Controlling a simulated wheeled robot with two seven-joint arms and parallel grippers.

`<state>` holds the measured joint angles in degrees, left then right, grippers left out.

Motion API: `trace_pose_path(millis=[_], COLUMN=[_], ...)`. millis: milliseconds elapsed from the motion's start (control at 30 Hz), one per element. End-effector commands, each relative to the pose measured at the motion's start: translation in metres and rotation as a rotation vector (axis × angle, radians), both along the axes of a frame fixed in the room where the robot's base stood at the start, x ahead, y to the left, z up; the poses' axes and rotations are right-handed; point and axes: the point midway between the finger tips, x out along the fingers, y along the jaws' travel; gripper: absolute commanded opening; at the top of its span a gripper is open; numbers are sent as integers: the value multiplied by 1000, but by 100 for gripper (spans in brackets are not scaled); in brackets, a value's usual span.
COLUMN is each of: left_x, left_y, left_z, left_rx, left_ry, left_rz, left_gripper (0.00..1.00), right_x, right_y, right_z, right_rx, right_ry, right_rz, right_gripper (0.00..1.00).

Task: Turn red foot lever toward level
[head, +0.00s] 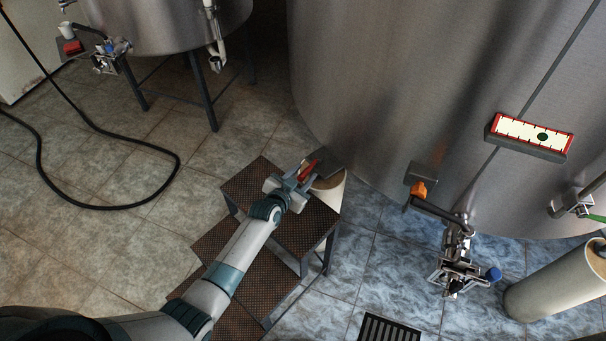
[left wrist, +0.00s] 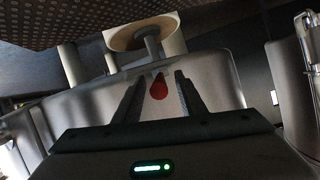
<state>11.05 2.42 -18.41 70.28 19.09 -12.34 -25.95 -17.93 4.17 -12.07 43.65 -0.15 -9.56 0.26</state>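The red foot lever (head: 307,171) shows as a short red bar at the tank's lower edge, near a pale cylindrical foot (head: 329,192). My left gripper (head: 297,179) is at the lever, above the step stool. In the left wrist view the lever's rounded red end (left wrist: 158,88) lies between the two fingers of my left gripper (left wrist: 160,82), which stand apart with gaps on both sides. My right gripper is not in view.
The dark perforated step stool (head: 290,222) stands under my left arm. The large steel tank (head: 400,90) fills the back. An orange-handled lever (head: 418,189) and a valve (head: 455,265) are to the right. A black hose (head: 105,206) lies on the left floor.

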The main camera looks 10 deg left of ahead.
Motion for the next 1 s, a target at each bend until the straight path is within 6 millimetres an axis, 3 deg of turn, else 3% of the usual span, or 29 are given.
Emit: trace_pose_path(millis=[267,467,1000], left_x=[-5,-20,-96], left_y=[1,7,34], left_z=[0,6,39], left_rx=[1,1,1], left_ry=[2,2,1], left_rz=[-1,-1,0], left_gripper=[37,37,37], right_x=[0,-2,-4], right_y=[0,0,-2], right_z=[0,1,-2], right_rx=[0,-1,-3], right_ry=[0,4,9], right_rz=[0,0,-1], right_gripper=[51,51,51])
